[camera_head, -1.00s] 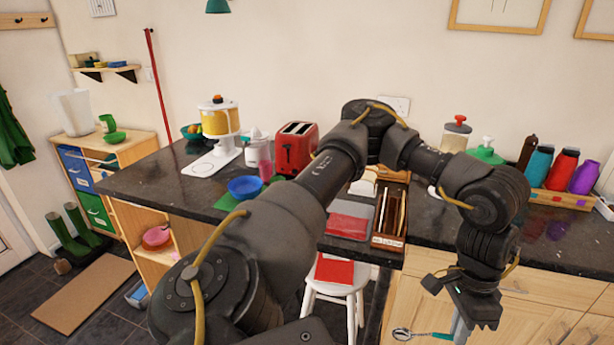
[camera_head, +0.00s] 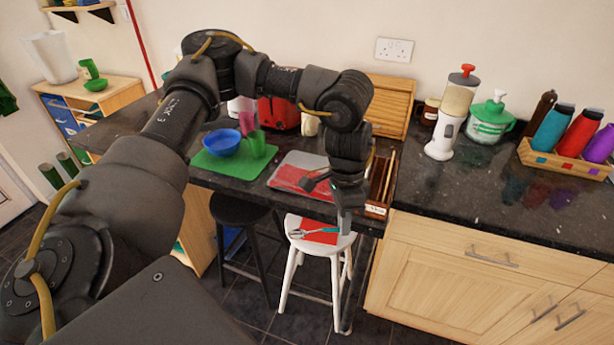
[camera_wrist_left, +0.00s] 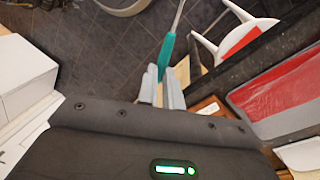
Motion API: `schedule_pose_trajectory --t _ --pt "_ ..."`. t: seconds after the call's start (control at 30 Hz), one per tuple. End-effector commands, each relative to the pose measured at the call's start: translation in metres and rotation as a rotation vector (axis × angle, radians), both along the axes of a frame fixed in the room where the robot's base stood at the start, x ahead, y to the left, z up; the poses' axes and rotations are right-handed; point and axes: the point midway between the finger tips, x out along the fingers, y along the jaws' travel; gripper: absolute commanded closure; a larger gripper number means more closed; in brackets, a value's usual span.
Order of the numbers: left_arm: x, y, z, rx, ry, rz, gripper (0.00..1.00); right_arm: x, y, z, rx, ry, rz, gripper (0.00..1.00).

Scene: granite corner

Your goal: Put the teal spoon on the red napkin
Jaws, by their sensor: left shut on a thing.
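The teal spoon (camera_head: 325,230) is held by its handle in my left gripper (camera_head: 345,222). Its metal bowl end points left in the head view. In the left wrist view the teal handle (camera_wrist_left: 167,48) sits between the finger ends (camera_wrist_left: 161,85), with floor behind it. A red napkin (camera_head: 320,238) lies on the white stool (camera_head: 294,222), partly hidden by the spoon and gripper. In the wrist view this napkin (camera_wrist_left: 240,37) is right of the spoon. The spoon appears raised, apart from it. Another flat red piece (camera_head: 304,180) lies on a grey tray on the counter. My right gripper is not in view.
The dark counter edge (camera_head: 450,221) runs close behind my left gripper. A wooden cutlery box (camera_head: 377,210) stands at that edge. A green mat (camera_head: 232,171) holds a blue bowl (camera_head: 221,142). A black stool (camera_head: 240,211) stands left of the white one.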

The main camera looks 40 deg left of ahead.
Motion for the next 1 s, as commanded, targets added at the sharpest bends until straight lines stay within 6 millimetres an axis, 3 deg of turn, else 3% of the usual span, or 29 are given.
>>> schedule_pose_trajectory --t 0.37,1.0 --pt "0.012 0.054 0.021 0.004 0.002 -0.955 1.0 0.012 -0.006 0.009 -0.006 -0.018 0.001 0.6" --pt "0.01 0.156 0.053 0.004 0.001 -2.882 1.0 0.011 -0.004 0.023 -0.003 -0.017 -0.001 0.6"
